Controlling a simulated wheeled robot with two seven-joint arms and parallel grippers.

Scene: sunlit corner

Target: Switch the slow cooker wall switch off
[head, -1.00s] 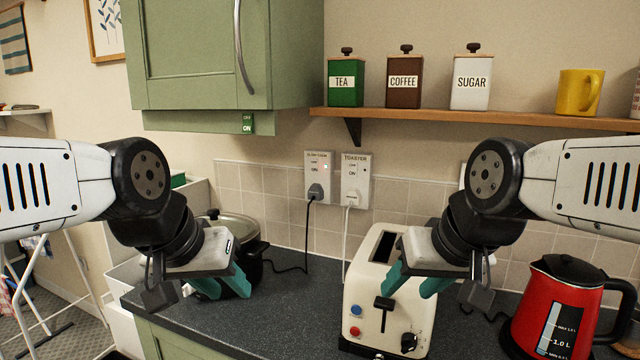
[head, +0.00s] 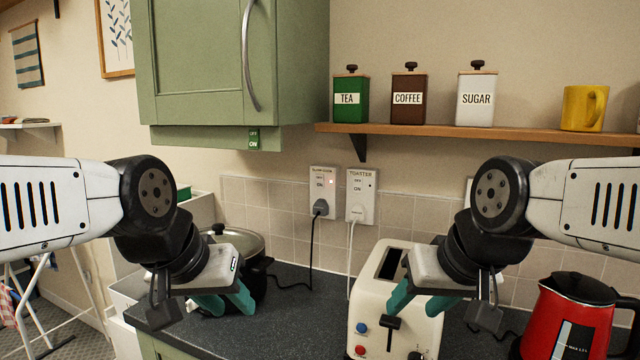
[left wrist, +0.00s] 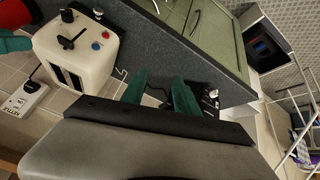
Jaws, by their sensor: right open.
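The slow cooker (head: 240,240), a dark pot with a lid, stands at the left, partly hidden behind my left gripper (head: 226,303). That gripper is open and empty, in front of the pot, well away from the switch. My right gripper (head: 419,300) is open and empty, in front of the toaster.
The toaster switch plate (head: 361,188) is just right, with a white plug. The cream toaster (head: 373,300) and red kettle (head: 573,320) stand on the dark counter (head: 290,325). A green cabinet (head: 200,60) and wooden shelf (head: 450,130) overhang the wall. The wall before the switch is clear.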

